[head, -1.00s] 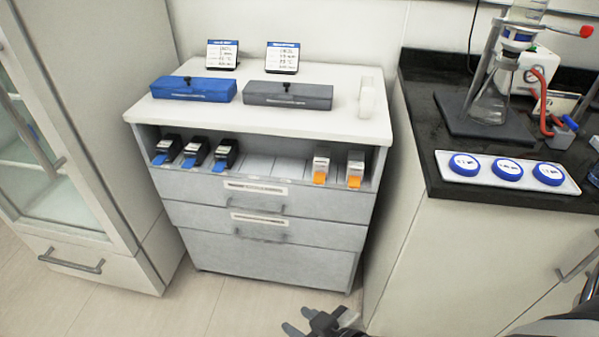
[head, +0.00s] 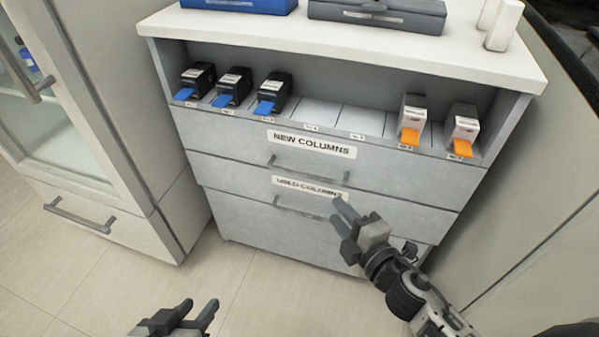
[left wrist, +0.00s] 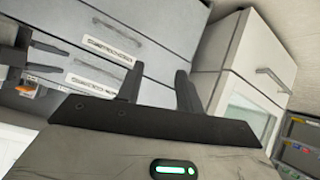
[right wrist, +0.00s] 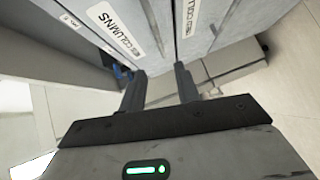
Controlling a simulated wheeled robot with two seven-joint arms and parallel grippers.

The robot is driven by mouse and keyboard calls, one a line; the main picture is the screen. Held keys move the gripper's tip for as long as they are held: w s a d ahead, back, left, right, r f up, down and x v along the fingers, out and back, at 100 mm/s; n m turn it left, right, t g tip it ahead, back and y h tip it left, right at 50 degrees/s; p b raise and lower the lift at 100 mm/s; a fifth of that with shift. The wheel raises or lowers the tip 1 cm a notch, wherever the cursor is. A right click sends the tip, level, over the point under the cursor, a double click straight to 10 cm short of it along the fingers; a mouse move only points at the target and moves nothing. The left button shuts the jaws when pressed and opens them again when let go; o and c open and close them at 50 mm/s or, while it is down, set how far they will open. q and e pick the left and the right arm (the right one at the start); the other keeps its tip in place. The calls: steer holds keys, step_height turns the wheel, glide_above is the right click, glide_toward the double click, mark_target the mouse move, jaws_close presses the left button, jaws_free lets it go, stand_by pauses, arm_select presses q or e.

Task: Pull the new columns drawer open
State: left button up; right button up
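The new columns drawer (head: 400,178) is the upper grey drawer front below the open shelf, and it looks closed. Its label (head: 312,144) reads NEW COLUMNS, with a thin bar handle (head: 310,170) below. My right gripper (head: 338,209) is open and empty, in front of the used columns drawer, below and right of the upper handle in the head view. The right wrist view shows its spread fingers (right wrist: 160,88) and the new columns label (right wrist: 117,28). My left gripper (head: 200,308) is open and empty, low over the floor. The left wrist view shows both drawer labels beyond its fingers.
The used columns drawer (head: 400,208), also closed, lies directly below. Black boxes with blue tabs (head: 234,86) and white boxes with orange tabs (head: 463,128) stand on the shelf. A glass-door cabinet (head: 80,120) is at the left. Floor in front is clear.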

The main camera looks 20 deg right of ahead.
mark_target(305, 175)
steer(key=b+x, duration=0.1)
steer(key=x, duration=1.4)
jaws_close()
